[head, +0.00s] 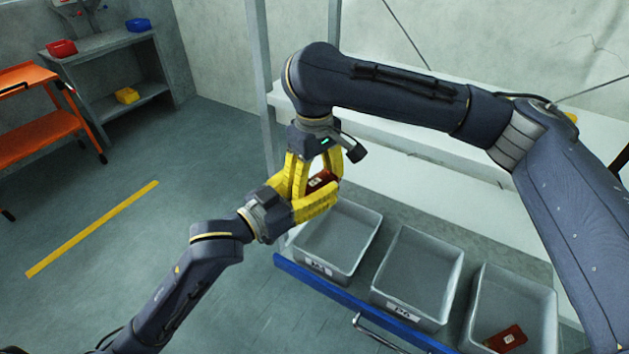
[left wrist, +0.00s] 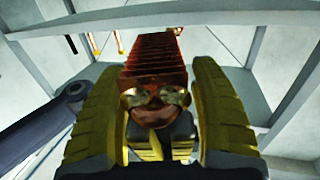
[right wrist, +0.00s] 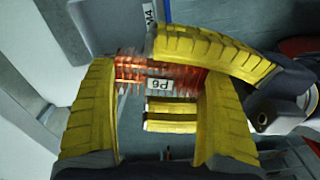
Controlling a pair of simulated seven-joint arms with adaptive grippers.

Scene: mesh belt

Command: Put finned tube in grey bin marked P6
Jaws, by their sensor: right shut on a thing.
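The finned tube (head: 320,181) is a reddish copper block of fins with a white label reading P6, clear in the right wrist view (right wrist: 133,73). My right gripper (head: 316,177) comes down from above and is shut on it, a finger at each end. My left gripper (head: 326,196) reaches in from the lower left, its fingers around the tube with gaps between; it looks open. In the left wrist view the tube (left wrist: 155,62) stands out beyond the left fingers. The middle grey bin (head: 461,262) is empty; its small front label looks like P6.
A grey bin (head: 376,222) stands below the grippers, to the left of the middle one. The right-hand grey bin (head: 551,296) holds a dark red labelled part (head: 506,339). A blue rail (head: 335,292) runs along the bins' front. A white shelf (head: 440,185) lies behind.

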